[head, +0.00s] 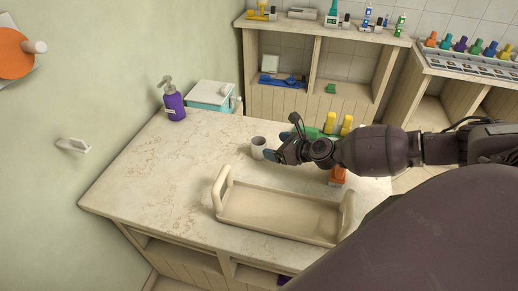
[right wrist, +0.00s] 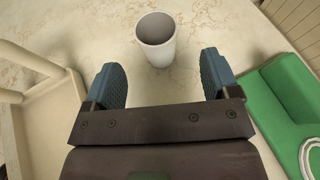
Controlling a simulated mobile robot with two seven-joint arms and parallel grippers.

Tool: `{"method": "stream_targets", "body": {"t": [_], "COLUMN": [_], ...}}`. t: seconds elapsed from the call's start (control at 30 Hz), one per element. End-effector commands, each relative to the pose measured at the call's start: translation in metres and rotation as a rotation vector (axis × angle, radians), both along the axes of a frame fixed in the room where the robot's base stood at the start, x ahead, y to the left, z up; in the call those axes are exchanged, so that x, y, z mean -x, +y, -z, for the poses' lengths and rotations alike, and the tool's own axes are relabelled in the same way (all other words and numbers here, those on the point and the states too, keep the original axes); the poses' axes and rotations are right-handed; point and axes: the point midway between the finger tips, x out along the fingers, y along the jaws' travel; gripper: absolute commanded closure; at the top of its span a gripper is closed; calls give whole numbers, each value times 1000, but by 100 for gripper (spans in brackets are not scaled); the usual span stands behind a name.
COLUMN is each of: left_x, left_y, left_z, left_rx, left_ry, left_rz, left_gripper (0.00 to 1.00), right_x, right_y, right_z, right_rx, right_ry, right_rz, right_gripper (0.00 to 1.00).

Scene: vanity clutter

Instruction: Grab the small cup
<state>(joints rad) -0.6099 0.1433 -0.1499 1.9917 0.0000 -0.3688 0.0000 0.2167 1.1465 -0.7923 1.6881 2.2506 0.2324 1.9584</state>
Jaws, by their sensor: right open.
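The small cup (head: 258,147) is light grey and stands upright on the marbled counter in the head view. In the right wrist view the cup (right wrist: 156,40) is at the top middle, its open mouth showing and looking empty. My right gripper (head: 276,149) is open just to the right of the cup in the head view. In the right wrist view its two blue-grey finger pads (right wrist: 162,80) are spread apart, with the cup ahead of and between them. I see no contact with the cup. My left gripper is not in view.
A beige tray with raised handles (head: 275,232) lies in front of the cup. A green object (right wrist: 288,95) is close beside my right gripper. A purple pump bottle (head: 174,106) and a teal-and-white box (head: 212,96) stand at the back. The counter's left part is clear.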

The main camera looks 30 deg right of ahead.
Motion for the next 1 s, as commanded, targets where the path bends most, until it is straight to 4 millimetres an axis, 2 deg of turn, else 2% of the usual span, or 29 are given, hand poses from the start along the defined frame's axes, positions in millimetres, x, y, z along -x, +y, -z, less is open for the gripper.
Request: {"method": "stream_targets", "body": {"t": [0.1,0.47,0.73,1.0], "left_x": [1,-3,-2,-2], "left_y": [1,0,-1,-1], "left_z": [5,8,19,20], "left_rx": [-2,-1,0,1], "left_ry": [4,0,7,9], "left_rz": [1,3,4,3], "left_gripper": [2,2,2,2], "right_x": [-15,-35,-64,-72], "right_y": [5,12,25,27], "right_z": [7,16,31,34], "right_rx": [0,1,1,1], "right_ry": [-1,-1,0,0], "right_rz": [-1,-2,-1,-2], "right_gripper": [19,19,19,19]}}
